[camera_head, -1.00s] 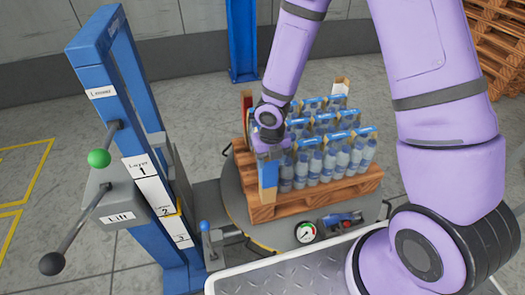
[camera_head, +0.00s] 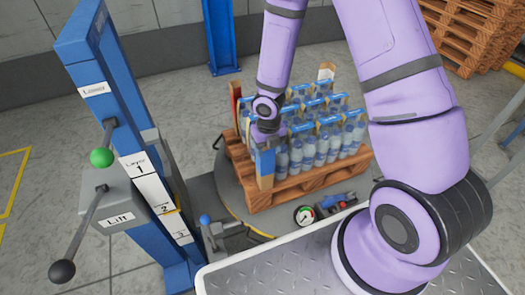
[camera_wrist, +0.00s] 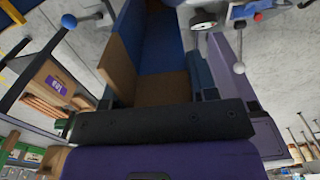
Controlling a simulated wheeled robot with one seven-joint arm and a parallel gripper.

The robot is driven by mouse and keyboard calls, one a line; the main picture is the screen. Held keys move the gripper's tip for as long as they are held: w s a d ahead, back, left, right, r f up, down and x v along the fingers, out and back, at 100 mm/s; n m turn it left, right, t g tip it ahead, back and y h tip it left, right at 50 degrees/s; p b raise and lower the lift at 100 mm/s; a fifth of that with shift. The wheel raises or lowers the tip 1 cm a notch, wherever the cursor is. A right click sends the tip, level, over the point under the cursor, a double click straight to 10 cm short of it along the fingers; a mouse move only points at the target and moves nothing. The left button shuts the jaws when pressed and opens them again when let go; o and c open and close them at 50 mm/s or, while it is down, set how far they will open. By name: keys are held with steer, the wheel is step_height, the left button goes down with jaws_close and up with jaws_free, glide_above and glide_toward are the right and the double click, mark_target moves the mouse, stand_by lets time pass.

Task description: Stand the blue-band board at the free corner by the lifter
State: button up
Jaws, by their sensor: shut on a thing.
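The blue-band board (camera_head: 265,166) is a brown upright corner board with a blue band. In the head view it stands at the near left corner of the wooden pallet (camera_head: 290,187), on the lifter's side, close beside the bottles. My gripper (camera_head: 265,143) is shut on its top from above. In the wrist view the board's blue and brown faces (camera_wrist: 160,88) show between the fingers (camera_wrist: 158,98). The lifter (camera_head: 158,190) is a blue column with layer labels, left of the pallet. Whether the board's foot touches the pallet is hard to tell.
Several blue-capped bottles (camera_head: 322,145) fill the pallet. A red board (camera_head: 235,97) stands at its far left corner and a pale-topped board (camera_head: 327,72) at the far right. A gauge (camera_head: 304,215) and a small blue-knobbed lever (camera_head: 205,220) sit at the near edge.

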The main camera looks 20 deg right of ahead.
steer(key=shift+f, duration=0.1)
steer(key=o, duration=0.8)
steer(key=shift+o, duration=0.2)
step_height(320, 180, up, 12)
steer(key=shift+r, duration=0.1)
